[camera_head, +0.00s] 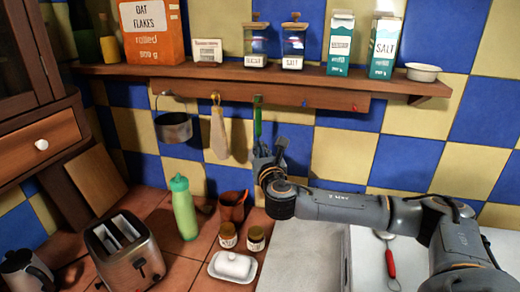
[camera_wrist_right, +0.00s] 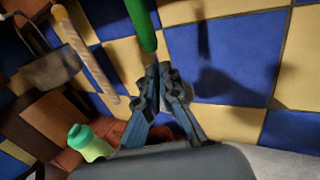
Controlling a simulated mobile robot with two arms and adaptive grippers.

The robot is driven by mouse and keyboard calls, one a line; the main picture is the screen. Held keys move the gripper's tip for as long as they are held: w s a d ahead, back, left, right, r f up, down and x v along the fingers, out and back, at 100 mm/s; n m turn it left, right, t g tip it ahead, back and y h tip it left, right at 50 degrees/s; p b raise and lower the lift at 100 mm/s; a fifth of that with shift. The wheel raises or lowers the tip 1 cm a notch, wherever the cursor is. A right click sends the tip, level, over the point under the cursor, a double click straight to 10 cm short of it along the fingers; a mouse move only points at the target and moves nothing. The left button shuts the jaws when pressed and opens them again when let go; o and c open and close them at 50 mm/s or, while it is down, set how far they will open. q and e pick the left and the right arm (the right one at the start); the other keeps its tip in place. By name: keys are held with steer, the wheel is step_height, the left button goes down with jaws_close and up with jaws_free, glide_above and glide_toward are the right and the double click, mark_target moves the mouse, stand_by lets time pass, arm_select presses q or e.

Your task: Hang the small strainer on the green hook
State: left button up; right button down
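The small strainer, as far as I can tell, is the tool with the green handle (camera_head: 258,120), upright in front of the rail. Its handle top is at the green hook (camera_head: 257,98); I cannot tell whether it hangs on it. The green handle also shows in the right wrist view (camera_wrist_right: 143,24). Its lower part is hidden by my right gripper (camera_head: 271,147). In the wrist view the right gripper's fingertips (camera_wrist_right: 159,70) are close together at the handle's lower end and look shut on it. My left gripper is not in view.
A wooden rail (camera_head: 330,98) under the shelf (camera_head: 220,73) carries a pan (camera_head: 173,127) and a wooden tool (camera_head: 218,135). A green bottle (camera_head: 185,210), jars, a butter dish (camera_head: 232,267) and a toaster (camera_head: 125,250) stand below. A red-handled utensil (camera_head: 391,263) lies at right.

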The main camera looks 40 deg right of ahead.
stand_by(0.4)
steer(key=c, duration=1.4)
jaws_free()
steer(key=shift+c, duration=0.2)
steer(key=shift+s, duration=0.15)
steer(key=v, duration=1.1)
steer(key=shift+s, duration=0.4)
steer(key=shift+a, duration=0.15)
